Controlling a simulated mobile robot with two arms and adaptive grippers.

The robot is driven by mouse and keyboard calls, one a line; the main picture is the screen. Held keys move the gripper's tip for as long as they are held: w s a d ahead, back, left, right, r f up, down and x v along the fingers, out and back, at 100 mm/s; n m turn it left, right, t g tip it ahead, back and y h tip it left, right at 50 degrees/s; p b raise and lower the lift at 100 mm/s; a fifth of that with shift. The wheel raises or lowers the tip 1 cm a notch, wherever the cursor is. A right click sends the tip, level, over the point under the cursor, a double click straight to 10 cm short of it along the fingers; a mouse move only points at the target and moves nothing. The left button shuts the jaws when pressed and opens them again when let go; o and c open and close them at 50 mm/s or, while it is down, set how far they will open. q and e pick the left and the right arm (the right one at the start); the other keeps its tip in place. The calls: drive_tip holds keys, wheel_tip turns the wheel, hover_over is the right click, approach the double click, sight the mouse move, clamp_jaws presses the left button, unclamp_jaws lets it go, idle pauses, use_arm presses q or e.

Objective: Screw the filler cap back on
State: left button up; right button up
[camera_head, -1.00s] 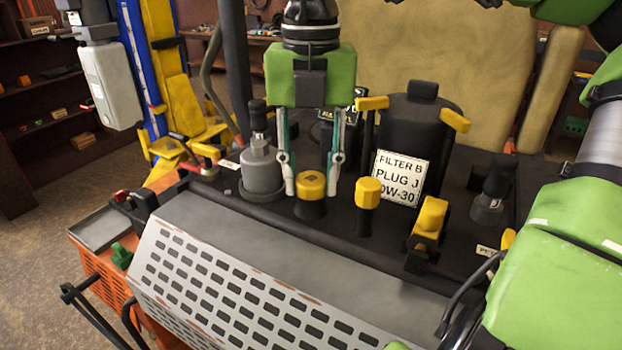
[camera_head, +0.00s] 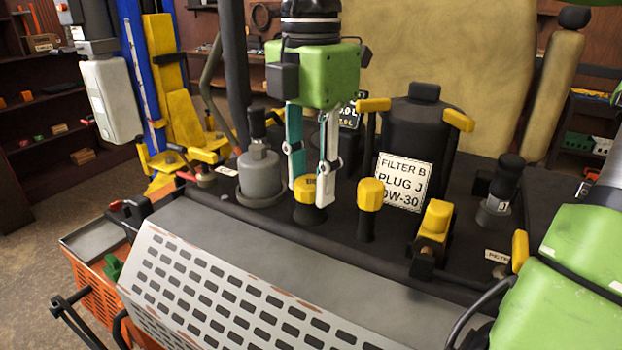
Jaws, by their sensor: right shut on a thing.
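The yellow filler cap (camera_head: 302,190) sits on a short black neck on the dark engine deck. My right gripper (camera_head: 311,186), a green body with two teal-and-grey fingers, points down from above. Its fingers are shut on the cap, one on each side, and the near finger hides the cap's right part. Whether the cap is fully seated on the neck cannot be told. My left gripper is not in view.
A second yellow cap (camera_head: 370,194) stands close to the right on a black stem. A grey cylinder (camera_head: 260,175) stands close to the left. A black canister (camera_head: 417,135) with a filter label (camera_head: 402,181) is behind. A slotted grey panel (camera_head: 240,285) lies in front.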

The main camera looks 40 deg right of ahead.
drive_tip(key=shift+m, duration=0.4)
drive_tip(key=m, duration=0.4)
drive_tip(key=shift+f, duration=0.1)
drive_tip(key=shift+s+m, duration=0.1)
drive_tip(key=shift+m, duration=1)
drive_tip(key=shift+m, duration=1.4)
drive_tip(key=o, duration=1.2)
